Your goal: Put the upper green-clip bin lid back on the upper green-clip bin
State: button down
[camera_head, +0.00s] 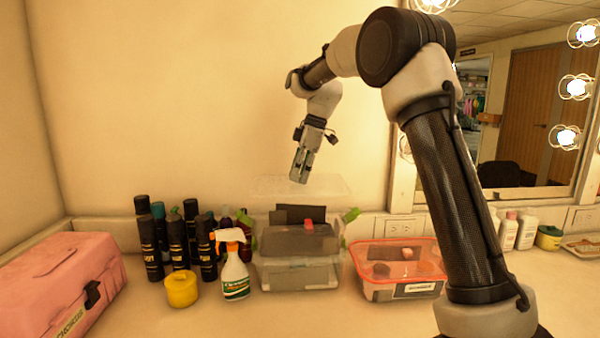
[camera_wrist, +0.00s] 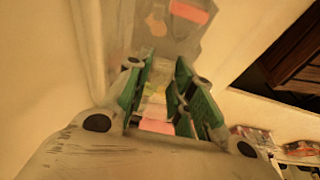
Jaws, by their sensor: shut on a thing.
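The upper green-clip bin (camera_head: 275,243) is a clear box stacked on another clear bin (camera_head: 300,277). A green clip sticks out at its right (camera_head: 352,214) and another at its left (camera_head: 254,241). It holds dark and grey items and a red piece. The clear lid (camera_head: 328,187) is a faint, roughly level slab just above the bin; the bin's open top shows below it. My gripper (camera_head: 299,181) points down at the lid's middle and is shut on it. In the wrist view the green-padded fingers (camera_wrist: 164,64) flank a see-through area; the lid's edges are unclear there.
A spray bottle (camera_head: 235,272), yellow tub (camera_head: 181,289) and several dark bottles (camera_head: 152,250) stand left of the bins. A red-rimmed clear box (camera_head: 400,290) stands close on the right. A pink case (camera_head: 60,285) is far left. The wall is close behind.

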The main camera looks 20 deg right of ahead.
jog(key=shift+s+f, duration=0.1)
jog(key=shift+f, duration=3.95)
jog(key=c, duration=1.1)
grip_release()
jog(key=shift+c, duration=0.2)
jog(key=v, duration=1.1)
jog(key=shift+d+r, duration=0.1)
jog(key=shift+r, duration=0.3)
notch_tip(320, 180, up, 6)
jog(key=shift+r, duration=0.1)
